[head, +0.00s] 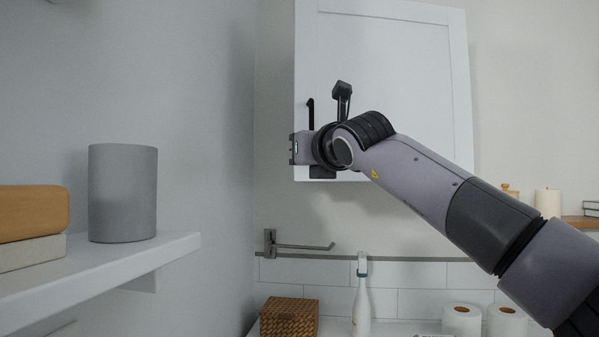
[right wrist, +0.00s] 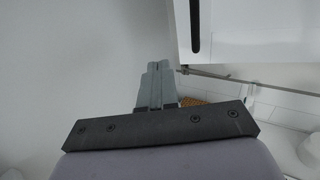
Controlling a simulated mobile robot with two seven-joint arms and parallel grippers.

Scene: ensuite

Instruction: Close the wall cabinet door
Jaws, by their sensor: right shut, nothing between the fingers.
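The white wall cabinet door (head: 385,70) fills the upper middle of the head view. Its top edge slopes down to the right, so its left edge looks nearer to me and the door seems partly open; the gap behind it is hidden. A black bar handle (head: 311,112) is near its lower left edge; the handle also shows in the right wrist view (right wrist: 195,28). My right gripper is at the door's lower left corner in the head view, its fingers hidden there. In the right wrist view its fingers (right wrist: 154,85) are shut and empty, left of the door (right wrist: 240,28). Contact cannot be told.
A white shelf (head: 130,262) on the left holds a grey cylinder (head: 122,195) and stacked blocks (head: 32,215). Below the cabinet are a wall bar (head: 305,247), a woven box (head: 290,318), a white bottle (head: 361,303) and paper rolls (head: 461,320).

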